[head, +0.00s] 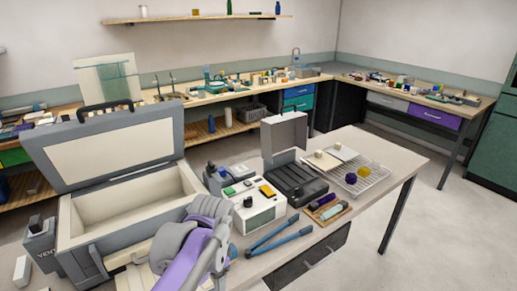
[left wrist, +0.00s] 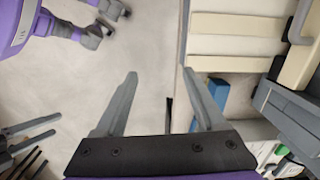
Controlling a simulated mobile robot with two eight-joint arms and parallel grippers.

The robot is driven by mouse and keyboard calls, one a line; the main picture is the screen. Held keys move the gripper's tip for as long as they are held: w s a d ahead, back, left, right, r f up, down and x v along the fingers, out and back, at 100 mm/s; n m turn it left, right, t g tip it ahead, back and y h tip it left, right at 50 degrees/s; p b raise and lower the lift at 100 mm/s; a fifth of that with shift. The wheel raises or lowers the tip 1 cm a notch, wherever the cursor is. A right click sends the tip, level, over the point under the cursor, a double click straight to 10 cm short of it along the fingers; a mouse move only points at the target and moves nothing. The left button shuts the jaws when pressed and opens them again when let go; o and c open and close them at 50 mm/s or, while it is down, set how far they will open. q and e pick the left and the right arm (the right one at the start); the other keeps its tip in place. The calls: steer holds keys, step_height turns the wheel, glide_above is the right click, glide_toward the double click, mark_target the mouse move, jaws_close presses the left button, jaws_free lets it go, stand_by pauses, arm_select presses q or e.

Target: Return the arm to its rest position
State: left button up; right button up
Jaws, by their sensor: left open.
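My left gripper (left wrist: 160,74) is open and empty in the left wrist view. Its two grey fingers are spread apart above pale floor, with nothing between them. The bench side with pale panels and grey equipment lies to the right of the fingers. In the head view a grey and purple arm of mine (head: 192,250) rises at the bottom, in front of the bench; its fingertips cannot be made out there.
An open grey case (head: 130,235) stands close to my arm on the left. A white device (head: 258,214), long blue-handled tool (head: 278,241), small wooden tray (head: 340,212) and wire rack (head: 376,178) sit on the bench. Open floor (head: 430,230) lies to the right.

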arm_select(q)
steer(key=s+a+f+n+t, duration=0.2)
steer(key=s+a+f+n, duration=0.1)
steer(key=s, duration=0.3)
steer(key=s+a+f+n+t+h, duration=0.1)
steer(key=s+a+f+n+t, duration=0.2)
steer(key=s+f+n, duration=0.2)
steer(key=shift+s+a+n+p, duration=0.35)
steer(key=shift+s+n, duration=0.1)
steer(key=shift+n, duration=0.35)
steer(key=shift+f, duration=0.1)
